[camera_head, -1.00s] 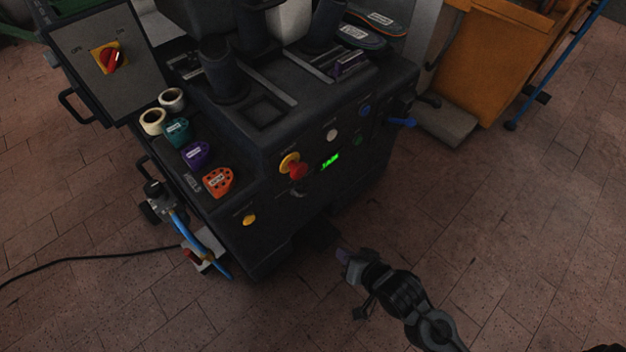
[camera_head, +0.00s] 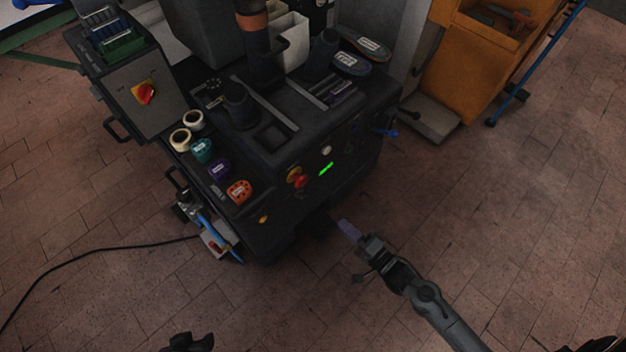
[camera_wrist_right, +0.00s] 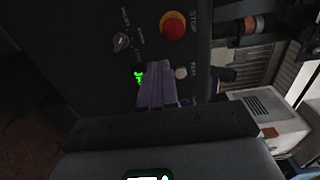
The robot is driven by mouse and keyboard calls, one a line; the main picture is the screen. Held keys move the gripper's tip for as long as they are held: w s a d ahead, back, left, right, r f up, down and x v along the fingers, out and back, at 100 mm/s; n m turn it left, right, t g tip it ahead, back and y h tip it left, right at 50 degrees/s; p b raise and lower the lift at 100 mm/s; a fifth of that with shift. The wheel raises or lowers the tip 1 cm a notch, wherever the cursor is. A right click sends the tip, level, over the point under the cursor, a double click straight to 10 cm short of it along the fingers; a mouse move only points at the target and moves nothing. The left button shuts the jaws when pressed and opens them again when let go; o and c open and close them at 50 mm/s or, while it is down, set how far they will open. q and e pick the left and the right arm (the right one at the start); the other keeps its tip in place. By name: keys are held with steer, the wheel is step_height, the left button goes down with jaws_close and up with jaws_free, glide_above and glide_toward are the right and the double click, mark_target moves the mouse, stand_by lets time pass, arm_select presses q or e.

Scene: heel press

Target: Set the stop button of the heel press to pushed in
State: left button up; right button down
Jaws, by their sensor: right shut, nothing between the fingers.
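The stop button (camera_head: 301,181) is a red mushroom knob on a yellow collar, on the front of the dark heel press (camera_head: 330,208). In the right wrist view the red stop button (camera_wrist_right: 173,26) shows near the top, beside a STOP label. I cannot tell how far in it sits. My right gripper (camera_head: 348,229) is shut and empty, in front of the press, below and right of the button. Its purple fingers (camera_wrist_right: 157,84) point at the panel below the button in the wrist view, apart from it. A dark part, probably my left gripper (camera_head: 188,342), shows at the bottom edge; its jaws are unclear.
A pale button (camera_wrist_right: 181,72), a green display (camera_head: 326,169) and a key switch (camera_wrist_right: 121,42) are near the stop button. A blue lever (camera_head: 385,132) sticks out at right. A yellow button (camera_head: 263,219) sits lower left.

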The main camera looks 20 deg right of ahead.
arm_select(q)
step_height(320, 180, up, 2)
steer(key=shift+p, duration=0.6)
arm_select(e)
steer(key=r, duration=0.2)
steer(key=shift+w+r, duration=0.3)
steer(key=shift+w, duration=0.05)
arm_select(q)
steer(key=shift+f, duration=0.15)
arm_select(e)
steer(key=shift+w, duration=0.15)
steer(key=b, duration=0.6)
glide_toward(304, 183)
steer(key=x, duration=0.5)
steer(key=shift+w+f, duration=0.2)
steer(key=shift+f, duration=0.1)
steer(key=shift+x, duration=0.75)
arm_select(q)
step_height(304, 183, down, 6)
arm_select(e)
steer(key=shift+a+r, duration=0.1)
